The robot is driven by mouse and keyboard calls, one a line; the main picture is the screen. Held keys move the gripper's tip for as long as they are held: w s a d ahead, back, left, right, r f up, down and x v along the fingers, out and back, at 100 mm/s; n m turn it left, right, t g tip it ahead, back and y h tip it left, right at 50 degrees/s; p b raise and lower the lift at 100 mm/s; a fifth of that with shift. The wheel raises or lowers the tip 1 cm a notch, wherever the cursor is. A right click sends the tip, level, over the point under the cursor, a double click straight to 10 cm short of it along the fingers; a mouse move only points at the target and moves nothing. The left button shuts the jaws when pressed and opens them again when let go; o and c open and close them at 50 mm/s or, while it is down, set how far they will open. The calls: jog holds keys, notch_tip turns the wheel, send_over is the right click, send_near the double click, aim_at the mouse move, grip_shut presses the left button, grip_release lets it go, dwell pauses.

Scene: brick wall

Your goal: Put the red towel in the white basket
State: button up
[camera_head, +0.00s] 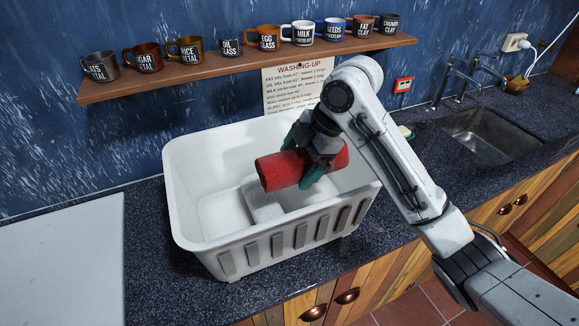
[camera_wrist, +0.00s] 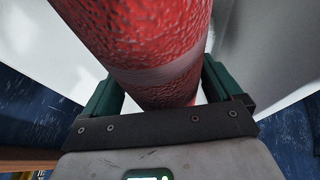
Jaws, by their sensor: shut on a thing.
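The red towel (camera_head: 283,171) is rolled into a cylinder. My gripper (camera_head: 318,172) is shut around it, with green fingers on either side. The towel is held inside or just above the opening of the white basket (camera_head: 280,246); how far it is above the basket floor I cannot tell. In the wrist view the towel (camera_wrist: 150,45) fills the upper middle, between the green fingers (camera_wrist: 160,90). White basket surfaces show behind it. Something white and blocky (camera_head: 262,201) lies inside the basket below the towel; part of it is hidden.
The basket stands on a dark speckled counter (camera_head: 150,270). A shelf (camera_head: 245,63) with several labelled mugs runs along the blue wall above. A sink (camera_head: 487,135) with taps is at the right. A white board (camera_head: 62,262) lies at the left.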

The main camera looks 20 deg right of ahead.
jog(key=shift+f+p, duration=0.4)
jog(key=shift+f, duration=2.75)
jog(key=shift+f, duration=0.4)
jog(key=o, duration=0.8)
jog(key=shift+r, duration=0.1)
jog(key=b+v, duration=0.1)
jog(key=v, duration=1.1)
jog(key=shift+r+b, duration=0.35)
jog(key=shift+b, duration=0.05)
